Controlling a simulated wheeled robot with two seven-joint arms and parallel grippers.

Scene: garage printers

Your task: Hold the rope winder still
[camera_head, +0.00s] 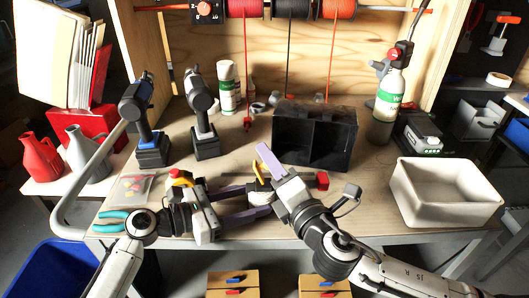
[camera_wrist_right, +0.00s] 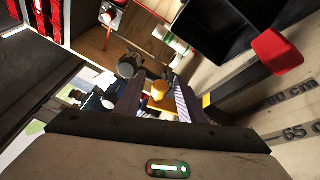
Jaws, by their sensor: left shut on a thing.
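The rope winder (camera_head: 258,198) seems to be the small pale piece with a yellow top (camera_head: 262,170) at the middle of the bench front. It is largely hidden by my grippers. My left gripper (camera_head: 247,202) comes in low from the left, its two purple fingers shut on the winder's sides. My right gripper (camera_head: 264,172) is over it from the right, its fingers apart. In the right wrist view a yellow knob (camera_wrist_right: 159,90) shows between the right fingers (camera_wrist_right: 160,98), with gaps beside it; contact cannot be told.
A black open bin (camera_head: 314,140) stands just behind. A white tray (camera_head: 446,195) is at the right. Rope spools (camera_head: 291,8) hang above. A red block (camera_head: 322,180) is near my right gripper.

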